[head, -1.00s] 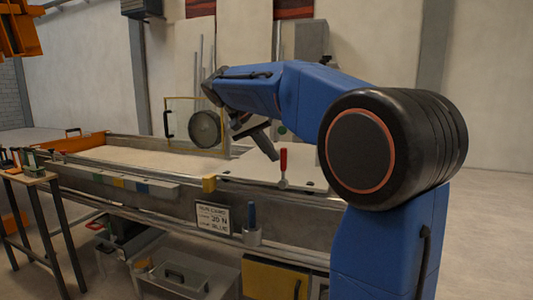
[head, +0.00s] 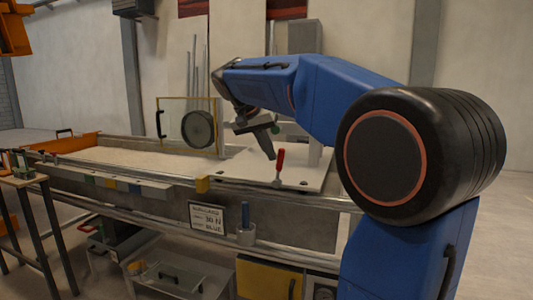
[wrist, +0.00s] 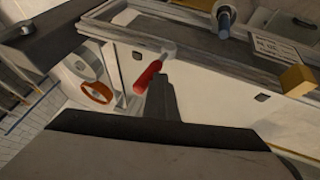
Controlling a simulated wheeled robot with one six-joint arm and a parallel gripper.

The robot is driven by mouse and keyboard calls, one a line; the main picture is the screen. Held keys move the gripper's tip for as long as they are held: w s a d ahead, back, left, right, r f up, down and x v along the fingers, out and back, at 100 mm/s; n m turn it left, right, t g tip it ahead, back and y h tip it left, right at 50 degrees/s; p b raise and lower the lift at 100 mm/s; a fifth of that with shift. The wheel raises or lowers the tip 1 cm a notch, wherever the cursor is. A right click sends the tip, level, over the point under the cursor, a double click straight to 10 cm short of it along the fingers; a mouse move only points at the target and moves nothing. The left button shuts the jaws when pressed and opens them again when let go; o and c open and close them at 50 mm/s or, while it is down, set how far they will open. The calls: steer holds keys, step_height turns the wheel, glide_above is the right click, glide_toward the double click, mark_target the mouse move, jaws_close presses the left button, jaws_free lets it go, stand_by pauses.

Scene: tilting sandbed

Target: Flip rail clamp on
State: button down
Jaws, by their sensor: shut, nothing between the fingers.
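The rail clamp has a red handle (head: 281,160) standing roughly upright on a small metal base (head: 278,183) at the front rail (head: 320,200) of the sandbed. My gripper (head: 271,156) points down just left of the red handle in the head view, its tip near the handle's top. Its fingers look closed together, with nothing held. In the wrist view the red handle (wrist: 147,77) shows right beside the dark fingertips (wrist: 161,84), slightly left of them. I cannot tell whether they touch. The clamp's grey metal end (wrist: 168,52) shows above the handle.
A white plate (head: 235,170) lies behind the clamp, with sand (head: 130,158) to its left. A yellow block (head: 202,184) sits on the rail to the left. A blue-handled tool in a cup (head: 246,232) and a sign (head: 207,217) are on the front side.

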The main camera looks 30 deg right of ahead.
steer(key=shift+s+d+r+m+t+y, duration=0.1)
steer(key=shift+s+d+m+t+y, duration=0.2)
steer(key=shift+s+d+t+y, duration=0.5)
steer(key=s+d+f+m+t+y, duration=0.1)
steer(key=s+d+f+t+y, duration=0.2)
steer(key=s+d+f+t, duration=0.2)
steer(key=shift+s+f+m, duration=0.3)
steer(key=shift+s+f, duration=0.2)
steer(key=shift+s, duration=0.75)
steer(key=shift+d+f, duration=0.1)
steer(key=shift+d, duration=0.05)
steer(key=d+v, duration=0.1)
steer(key=v, duration=1.2)
steer(key=shift+r, duration=0.25)
